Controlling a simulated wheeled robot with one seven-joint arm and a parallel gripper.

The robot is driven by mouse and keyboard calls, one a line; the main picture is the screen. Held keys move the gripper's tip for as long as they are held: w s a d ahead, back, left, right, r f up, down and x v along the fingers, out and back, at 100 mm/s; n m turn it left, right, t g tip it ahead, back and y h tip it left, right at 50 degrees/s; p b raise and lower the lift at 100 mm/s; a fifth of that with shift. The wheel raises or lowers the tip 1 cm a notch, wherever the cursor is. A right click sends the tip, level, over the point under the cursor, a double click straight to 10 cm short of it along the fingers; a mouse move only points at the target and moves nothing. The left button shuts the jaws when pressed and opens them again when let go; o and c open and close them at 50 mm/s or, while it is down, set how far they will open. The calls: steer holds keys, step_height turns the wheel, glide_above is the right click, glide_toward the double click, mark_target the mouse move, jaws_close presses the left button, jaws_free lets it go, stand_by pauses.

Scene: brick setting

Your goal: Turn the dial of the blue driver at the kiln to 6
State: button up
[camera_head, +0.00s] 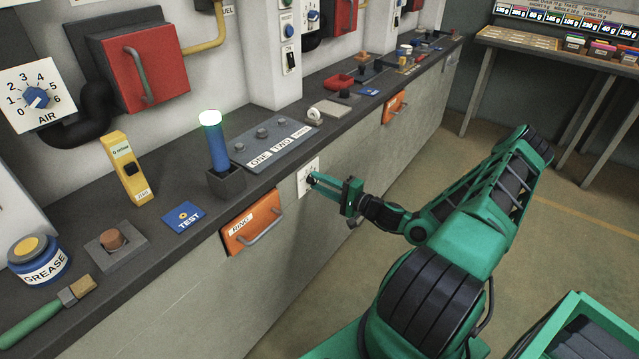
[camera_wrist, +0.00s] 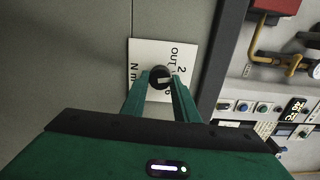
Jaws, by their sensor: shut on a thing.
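A white dial plate (camera_head: 303,181) is on the front face of the bench, right of the orange drawer. In the wrist view the plate (camera_wrist: 140,52) shows "OUT", "N m" and a 2, turned sideways; other marks are partly hidden. Its dark round knob (camera_wrist: 160,71) has a pale bar across it. My gripper (camera_head: 314,180) reaches the plate from the right. In the wrist view its fingertips (camera_wrist: 160,80) are shut on the knob from both sides. The pointer's exact setting is unclear. A blue cylinder (camera_head: 217,148) with a glowing top stands upright in a dark block on the bench.
An orange drawer (camera_head: 252,222) with a grey handle is left of the plate. A blue AIR dial (camera_head: 37,97) is on the wall at left. A yellow meter (camera_head: 126,166), TEST card (camera_head: 183,217) and grease tin (camera_head: 40,262) are on the bench.

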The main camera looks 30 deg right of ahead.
steer(key=m, duration=0.7)
steer(key=shift+d+f, duration=0.2)
steer(key=shift+f, duration=0.05)
steer(key=m, duration=0.4)
steer(key=shift+m, duration=1.6)
steer(key=o, duration=0.8)
steer(key=shift+o, duration=1.3)
steer(key=shift+a+r, duration=0.1)
